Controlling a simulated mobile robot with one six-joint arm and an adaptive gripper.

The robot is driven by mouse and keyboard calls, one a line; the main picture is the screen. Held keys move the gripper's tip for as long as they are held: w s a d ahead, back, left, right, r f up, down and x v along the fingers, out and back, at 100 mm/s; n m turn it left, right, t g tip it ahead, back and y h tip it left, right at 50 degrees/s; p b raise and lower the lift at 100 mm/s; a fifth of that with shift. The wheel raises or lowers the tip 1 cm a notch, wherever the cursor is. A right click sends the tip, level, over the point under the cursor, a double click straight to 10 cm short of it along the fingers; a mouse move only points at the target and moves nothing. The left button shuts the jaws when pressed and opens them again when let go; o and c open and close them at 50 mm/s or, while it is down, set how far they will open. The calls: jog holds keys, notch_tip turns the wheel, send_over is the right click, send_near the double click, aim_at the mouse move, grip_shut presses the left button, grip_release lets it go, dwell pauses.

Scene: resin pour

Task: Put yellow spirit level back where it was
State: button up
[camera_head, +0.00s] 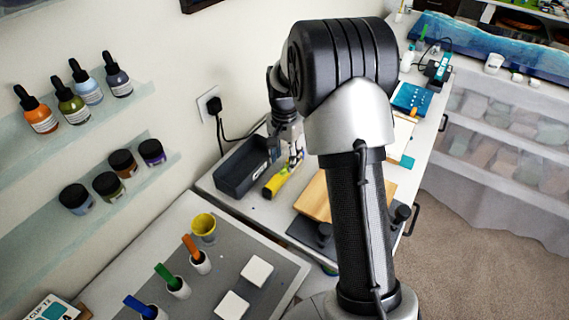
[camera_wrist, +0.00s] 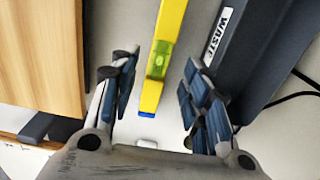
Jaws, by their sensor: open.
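The yellow spirit level (camera_head: 281,182) lies on the white worktop, between the dark bin and the wooden board. In the wrist view the level (camera_wrist: 171,32) runs up out of the picture, with its green vial and blue end cap showing. My gripper (camera_wrist: 156,88) is open, its two padded fingers on either side of the level's near end with gaps to both. In the head view my gripper (camera_head: 290,155) is just above the level, partly hidden by my arm. I cannot tell the exact height between fingers and level.
The dark bin (camera_head: 243,170), labelled WASTE in the wrist view (camera_wrist: 262,60), stands close on one side of the level. The wooden board (camera_head: 313,198) lies on the other side. A yellow cup (camera_head: 204,226) and several stirrers in cups stand on the nearer table.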

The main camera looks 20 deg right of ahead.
aim_at(284, 169)
jog(key=s+a+r+n+t+p, duration=0.1)
jog(key=s+a+r+n, duration=0.2)
jog(key=s+r, duration=0.55)
jog(key=s+a+r+n+t+p, duration=0.15)
jog(key=s+a+r, duration=0.3)
jog(key=r, duration=0.75)
jog(key=s+a+n+t, duration=0.2)
jog(key=s+n, duration=0.4)
jog(key=s, duration=1.1)
jog(key=shift+a+r+n+b, duration=0.15)
jog(key=shift+a+n+b, duration=0.25)
jog(key=shift+a, duration=0.25)
